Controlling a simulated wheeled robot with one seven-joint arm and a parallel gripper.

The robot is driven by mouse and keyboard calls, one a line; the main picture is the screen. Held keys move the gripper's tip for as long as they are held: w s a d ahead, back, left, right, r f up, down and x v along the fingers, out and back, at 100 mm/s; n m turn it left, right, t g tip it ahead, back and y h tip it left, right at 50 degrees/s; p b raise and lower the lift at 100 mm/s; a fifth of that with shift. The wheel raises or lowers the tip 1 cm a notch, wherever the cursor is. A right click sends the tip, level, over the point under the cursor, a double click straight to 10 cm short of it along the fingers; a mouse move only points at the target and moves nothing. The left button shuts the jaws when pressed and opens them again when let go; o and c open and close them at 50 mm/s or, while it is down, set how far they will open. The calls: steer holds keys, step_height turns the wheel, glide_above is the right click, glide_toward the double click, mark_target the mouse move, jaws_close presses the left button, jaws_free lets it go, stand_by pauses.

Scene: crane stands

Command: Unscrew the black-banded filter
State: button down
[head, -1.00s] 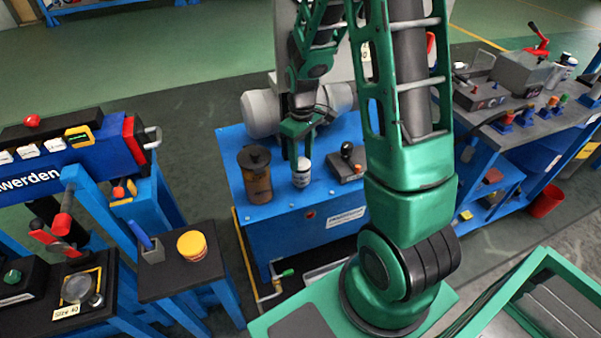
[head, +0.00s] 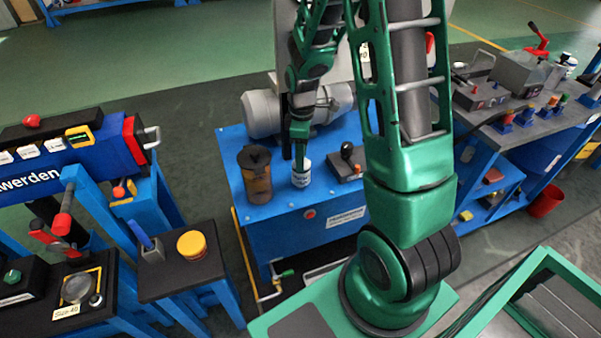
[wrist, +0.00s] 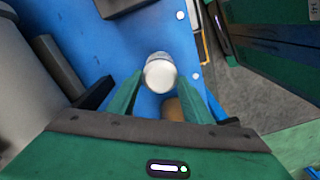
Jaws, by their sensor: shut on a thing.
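The filter (head: 301,177) is a small white cylinder with dark markings, upright on the blue bench (head: 285,206). Its pale round top (wrist: 160,74) shows in the wrist view, between my two green fingers. My gripper (head: 300,157) reaches down from above and is shut on the filter. In the head view only one finger edge is clear, and the other is hidden. I cannot tell whether the filter's foot has lifted from its seat.
A brown canister with a black lid (head: 257,180) stands close left of the filter. A grey box with a black knob (head: 346,162) is close right. A grey motor (head: 270,112) lies behind. A yellow-lidded jar (head: 192,244) stands on a separate stand at left.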

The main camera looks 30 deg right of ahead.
steer(key=n, duration=0.3)
steer(key=shift+n, duration=0.4)
steer(key=shift+n, duration=0.3)
steer(key=shift+n, duration=0.4)
steer(key=n, duration=0.3)
steer(key=shift+n, duration=0.4)
steer(key=n, duration=0.5)
steer(key=n, duration=0.5)
